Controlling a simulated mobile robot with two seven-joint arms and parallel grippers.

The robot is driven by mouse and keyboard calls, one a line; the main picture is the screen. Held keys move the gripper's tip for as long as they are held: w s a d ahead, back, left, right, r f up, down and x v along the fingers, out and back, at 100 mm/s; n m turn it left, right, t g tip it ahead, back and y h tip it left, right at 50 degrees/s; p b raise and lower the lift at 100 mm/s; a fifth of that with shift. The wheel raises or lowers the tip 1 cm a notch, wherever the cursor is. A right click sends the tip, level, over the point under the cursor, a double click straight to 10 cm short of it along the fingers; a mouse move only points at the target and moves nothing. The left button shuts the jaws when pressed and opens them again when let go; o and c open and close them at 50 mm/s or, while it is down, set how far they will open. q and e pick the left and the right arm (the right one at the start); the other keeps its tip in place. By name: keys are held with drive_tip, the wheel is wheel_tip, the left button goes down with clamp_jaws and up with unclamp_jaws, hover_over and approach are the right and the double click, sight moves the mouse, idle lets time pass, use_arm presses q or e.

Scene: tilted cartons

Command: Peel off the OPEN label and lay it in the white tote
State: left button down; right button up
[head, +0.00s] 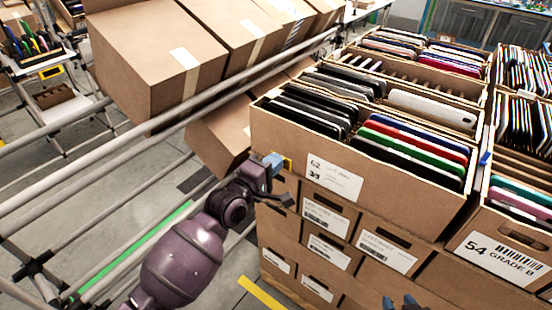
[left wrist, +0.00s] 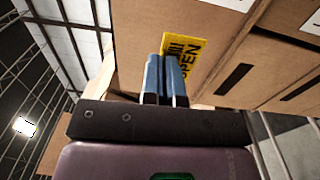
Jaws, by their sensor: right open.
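The yellow OPEN label (head: 288,163) is at the lower left of the big front carton's face (head: 400,200); it also shows in the left wrist view (left wrist: 194,62). My left gripper (head: 273,160) is at the label, its blue fingers (left wrist: 166,62) close together and covering the label's near part. They look shut on it, though the pinched edge is hidden. The label still lies against the carton. My right gripper (head: 404,301) shows only its blue fingertips at the bottom edge, apart and empty. I see no white tote in either view.
The carton holds dark, red, green and blue slim devices (head: 415,145). More labelled cartons (head: 325,250) are stacked below. A rack of metal rails (head: 100,165) with closed tilted cartons (head: 155,60) stands left of my left arm. A carton marked 54 (head: 500,255) is at right.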

use_arm(q)
drive_tip(key=shift+p+v, duration=0.55)
drive_tip(key=shift+v, duration=0.8)
